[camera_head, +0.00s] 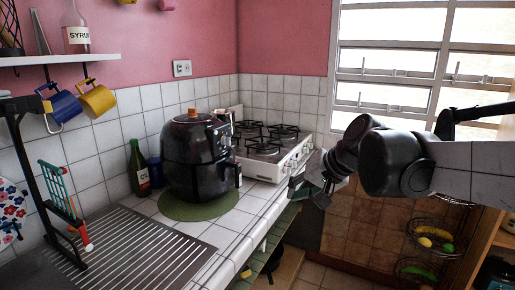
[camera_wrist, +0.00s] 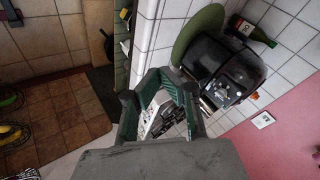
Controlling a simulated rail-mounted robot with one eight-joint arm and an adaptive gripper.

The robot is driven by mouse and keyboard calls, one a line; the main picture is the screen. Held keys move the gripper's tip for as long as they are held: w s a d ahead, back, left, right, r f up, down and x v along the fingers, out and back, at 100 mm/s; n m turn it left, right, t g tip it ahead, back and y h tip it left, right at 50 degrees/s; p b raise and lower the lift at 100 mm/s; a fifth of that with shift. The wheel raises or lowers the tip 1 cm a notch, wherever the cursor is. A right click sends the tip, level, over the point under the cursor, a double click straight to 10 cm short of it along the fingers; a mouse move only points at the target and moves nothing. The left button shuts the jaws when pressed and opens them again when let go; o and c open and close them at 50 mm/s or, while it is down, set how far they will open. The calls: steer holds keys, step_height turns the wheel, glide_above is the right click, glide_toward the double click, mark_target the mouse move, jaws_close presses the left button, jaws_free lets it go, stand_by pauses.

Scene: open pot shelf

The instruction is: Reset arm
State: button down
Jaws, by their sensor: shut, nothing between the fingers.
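My gripper (camera_head: 308,192) hangs in the air at the right of the counter, in front of the stove (camera_head: 280,152), in the head view. It is shut and holds nothing. In the wrist view my gripper (camera_wrist: 164,76) shows its dark green fingers coming together at the tips, with the stove behind them. My dark and white arm reaches in from the right edge of the head view, in front of the window.
A black air fryer (camera_head: 195,160) stands on a green mat (camera_head: 205,211) on the counter. A green bottle (camera_head: 138,165) stands left of it. Blue (camera_head: 65,107) and yellow (camera_head: 97,100) mugs hang under the shelf. Wire fruit baskets (camera_head: 433,237) stand low at right.

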steer(key=s+d+f+n+h, duration=0.1)
steer(key=s+d+f+h, duration=0.2)
steer(key=s, duration=0.8)
steer(key=s+d+f+t+h, duration=0.1)
steer(key=s+d+f+h, duration=0.1)
steer(key=s+d+f, duration=0.5)
steer(key=s, duration=0.4)
steer(key=shift+d+n+h, duration=0.35)
steer(key=shift+n+h, duration=0.05)
steer(key=c, duration=2.4)
jaws_free()
steer(key=shift+c, duration=0.2)
